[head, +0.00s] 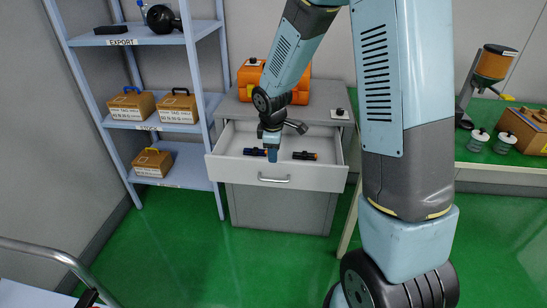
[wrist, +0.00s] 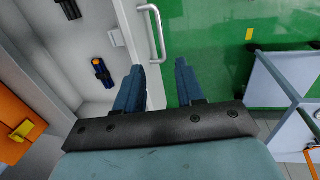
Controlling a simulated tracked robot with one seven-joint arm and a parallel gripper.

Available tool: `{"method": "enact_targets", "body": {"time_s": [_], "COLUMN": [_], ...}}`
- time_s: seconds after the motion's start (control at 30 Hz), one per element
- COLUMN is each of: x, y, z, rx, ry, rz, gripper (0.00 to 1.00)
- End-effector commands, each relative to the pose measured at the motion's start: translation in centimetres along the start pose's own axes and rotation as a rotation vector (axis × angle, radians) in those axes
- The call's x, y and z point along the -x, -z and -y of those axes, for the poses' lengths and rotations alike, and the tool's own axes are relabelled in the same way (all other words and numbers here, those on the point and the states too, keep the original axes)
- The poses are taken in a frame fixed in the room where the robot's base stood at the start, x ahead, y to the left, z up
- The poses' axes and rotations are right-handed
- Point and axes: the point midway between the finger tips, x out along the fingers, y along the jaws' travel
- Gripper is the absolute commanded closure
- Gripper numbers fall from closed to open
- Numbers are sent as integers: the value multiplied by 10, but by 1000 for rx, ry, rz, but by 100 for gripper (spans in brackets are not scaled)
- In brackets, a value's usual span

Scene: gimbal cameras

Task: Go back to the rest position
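My gripper (head: 272,153) is over the front of an open drawer (head: 228,150) in a grey cabinet. In the wrist view its two blue fingers (wrist: 160,85) are apart with nothing between them. The drawer handle (wrist: 153,32) shows just beyond the fingertips, over green floor.
An orange case (head: 250,78) stands on the cabinet top. A shelf rack (head: 92,100) with several tan boxes stands at the left. A green-topped table (head: 480,155) with jars stands at the right. Green floor (head: 170,250) in front of the cabinet is clear.

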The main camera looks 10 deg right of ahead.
Motion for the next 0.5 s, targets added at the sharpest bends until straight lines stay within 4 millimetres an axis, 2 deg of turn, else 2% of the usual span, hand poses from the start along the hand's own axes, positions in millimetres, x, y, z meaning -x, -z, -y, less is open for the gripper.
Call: {"method": "enact_targets", "body": {"time_s": [0.4, 0.5], "x": [4, 11], "y": [0, -2], "z": [1, 0], "rx": [0, -18], "ry": [0, -7], "rz": [0, 0], "gripper": [62, 62]}}
